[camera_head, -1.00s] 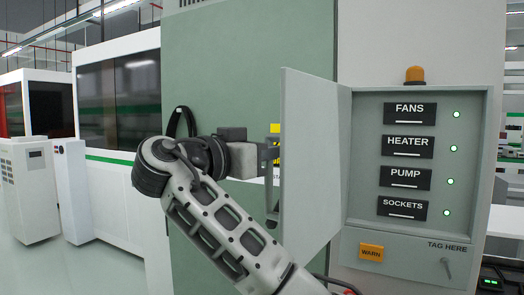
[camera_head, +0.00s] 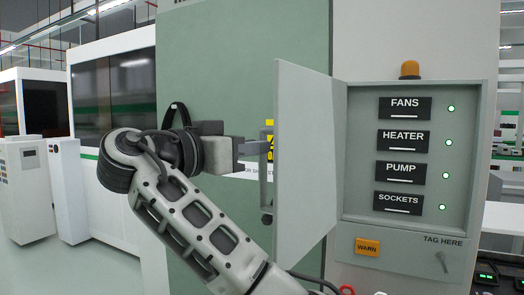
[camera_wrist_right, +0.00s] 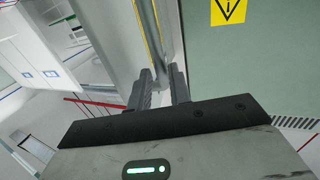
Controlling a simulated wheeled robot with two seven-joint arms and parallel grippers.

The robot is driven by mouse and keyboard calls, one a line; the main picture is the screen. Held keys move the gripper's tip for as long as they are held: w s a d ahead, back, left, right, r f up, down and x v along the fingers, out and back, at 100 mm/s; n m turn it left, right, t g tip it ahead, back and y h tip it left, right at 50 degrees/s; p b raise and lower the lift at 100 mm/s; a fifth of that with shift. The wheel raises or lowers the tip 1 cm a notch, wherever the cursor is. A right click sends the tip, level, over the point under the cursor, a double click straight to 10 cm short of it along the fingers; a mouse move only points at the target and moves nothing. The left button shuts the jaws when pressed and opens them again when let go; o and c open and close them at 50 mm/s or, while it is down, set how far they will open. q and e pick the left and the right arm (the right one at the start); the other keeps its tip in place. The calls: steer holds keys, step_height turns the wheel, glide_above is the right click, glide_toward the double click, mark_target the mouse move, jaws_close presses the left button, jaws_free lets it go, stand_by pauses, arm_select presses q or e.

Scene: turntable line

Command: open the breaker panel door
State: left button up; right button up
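The grey breaker panel (camera_head: 464,150) stands at the right of the head view. Its door (camera_head: 308,165) stands swung out to the left, showing the switches inside. A handle (camera_head: 266,195) shows edge-on at the door's outer face. My right gripper (camera_head: 264,148) is at the door's outer side, with its fingertips near the upper part of the handle. In the right wrist view, the two fingers (camera_wrist_right: 160,82) are apart, with a gap between them. The door's edge-on form (camera_wrist_right: 155,28) lies just beyond the tips. Exact contact is unclear. My left gripper is not in view.
Inside the panel are black labels for fans (camera_head: 404,107), heater, pump and sockets, each beside a lit green lamp. An orange beacon (camera_head: 410,69) sits on top. A green cabinet wall (camera_head: 240,60) stands behind my right arm. White machines (camera_head: 112,120) stand at left.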

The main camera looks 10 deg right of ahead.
steer(key=v, duration=0.4)
steer(key=shift+b, duration=0.4)
